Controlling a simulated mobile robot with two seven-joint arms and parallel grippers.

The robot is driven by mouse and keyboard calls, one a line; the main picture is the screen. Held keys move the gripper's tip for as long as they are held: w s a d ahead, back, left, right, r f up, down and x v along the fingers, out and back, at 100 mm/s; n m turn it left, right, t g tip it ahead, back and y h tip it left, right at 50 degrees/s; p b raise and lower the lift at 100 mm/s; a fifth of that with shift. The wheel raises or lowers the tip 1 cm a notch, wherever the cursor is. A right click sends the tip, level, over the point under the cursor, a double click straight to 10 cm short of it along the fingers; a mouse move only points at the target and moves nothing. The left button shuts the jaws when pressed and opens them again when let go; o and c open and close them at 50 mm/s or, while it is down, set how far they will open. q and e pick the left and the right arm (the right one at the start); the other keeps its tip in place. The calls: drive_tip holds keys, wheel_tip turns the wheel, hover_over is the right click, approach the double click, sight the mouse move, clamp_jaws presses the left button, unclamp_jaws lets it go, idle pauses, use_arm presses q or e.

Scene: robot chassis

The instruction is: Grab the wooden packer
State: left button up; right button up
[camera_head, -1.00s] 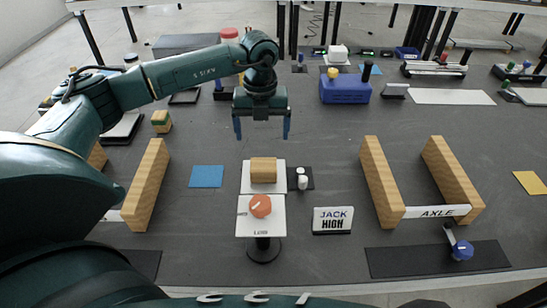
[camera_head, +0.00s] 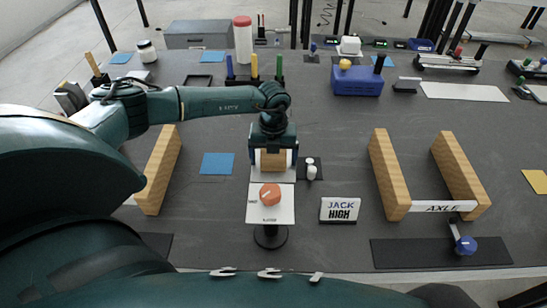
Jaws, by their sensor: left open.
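The wooden packer (camera_head: 274,159) is a small light-wood block. It rests on the back part of a white plate (camera_head: 270,208) near the middle of the table. My left gripper (camera_head: 273,164) is open and pointed down over the packer, with a blue finger at each side of it. I cannot tell whether the fingers touch the wood. The gripper body hides the packer's top and back. My right gripper is not in view.
An orange knob (camera_head: 270,194) stands on the plate in front of the packer. A small white cylinder (camera_head: 311,172) is close on the right. A JACK HIGH sign (camera_head: 339,209) and tall wooden blocks (camera_head: 389,173) stand further right. A blue square (camera_head: 217,164) lies left.

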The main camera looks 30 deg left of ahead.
use_arm(q)
drive_tip(key=c, duration=1.1)
